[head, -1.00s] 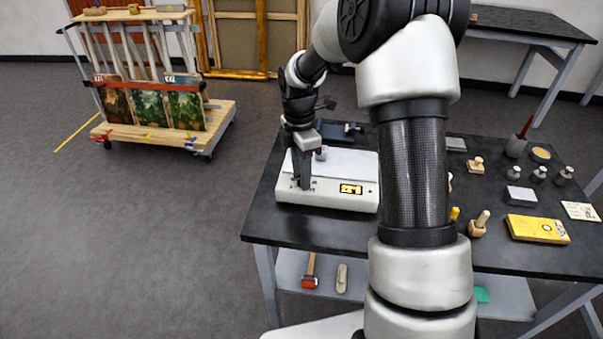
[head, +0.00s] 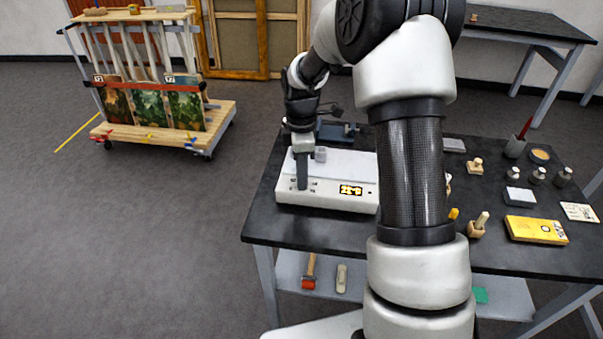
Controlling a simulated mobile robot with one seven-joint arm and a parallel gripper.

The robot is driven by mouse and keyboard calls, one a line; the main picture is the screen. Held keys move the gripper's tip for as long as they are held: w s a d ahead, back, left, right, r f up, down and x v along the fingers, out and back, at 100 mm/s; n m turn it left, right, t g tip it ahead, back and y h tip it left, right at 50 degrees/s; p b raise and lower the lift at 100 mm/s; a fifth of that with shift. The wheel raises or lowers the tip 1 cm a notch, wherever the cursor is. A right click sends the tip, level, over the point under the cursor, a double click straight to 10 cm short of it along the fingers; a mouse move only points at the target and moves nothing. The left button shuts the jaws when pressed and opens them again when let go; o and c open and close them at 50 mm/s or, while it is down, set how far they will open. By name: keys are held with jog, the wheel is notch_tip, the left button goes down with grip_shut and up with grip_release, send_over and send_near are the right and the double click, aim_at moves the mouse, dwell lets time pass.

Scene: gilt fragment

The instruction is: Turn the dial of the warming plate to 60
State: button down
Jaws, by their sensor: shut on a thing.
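The warming plate (head: 332,196) is a white box with a pale top on the left of the black table. My gripper (head: 301,186) points down at the left part of the plate's front panel. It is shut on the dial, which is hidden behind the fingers. Small marks show on the panel around the fingertips.
The black table (head: 318,231) also holds a yellow box (head: 537,229), several small weights and a cup (head: 515,147) with a red-handled tool at right. A dark blue device (head: 338,132) stands behind the plate. My arm hides the table's middle.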

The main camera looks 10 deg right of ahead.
jog(key=m, duration=0.4)
jog(key=shift+m, duration=0.3)
jog(key=m, duration=0.3)
jog(key=shift+d+m, duration=0.1)
jog(key=shift+m, duration=0.2)
jog(key=m, duration=0.4)
jog(key=shift+m+t+y, duration=0.3)
jog(key=m, duration=0.4)
jog(key=shift+d+m, duration=0.1)
jog(key=shift+m, duration=0.2)
jog(key=m, duration=0.3)
jog(key=shift+r+m+t, duration=0.1)
jog(key=shift+m+t, duration=0.2)
jog(key=m+p, duration=0.1)
jog(key=m, duration=0.3)
jog(key=shift+s, duration=0.1)
jog(key=m+p, duration=0.2)
jog(key=m, duration=0.3)
jog(key=shift+r, duration=0.1)
jog(key=shift+m+h+p, duration=0.4)
jog(key=shift+m+p, duration=0.6)
jog(key=shift+m, duration=0.9)
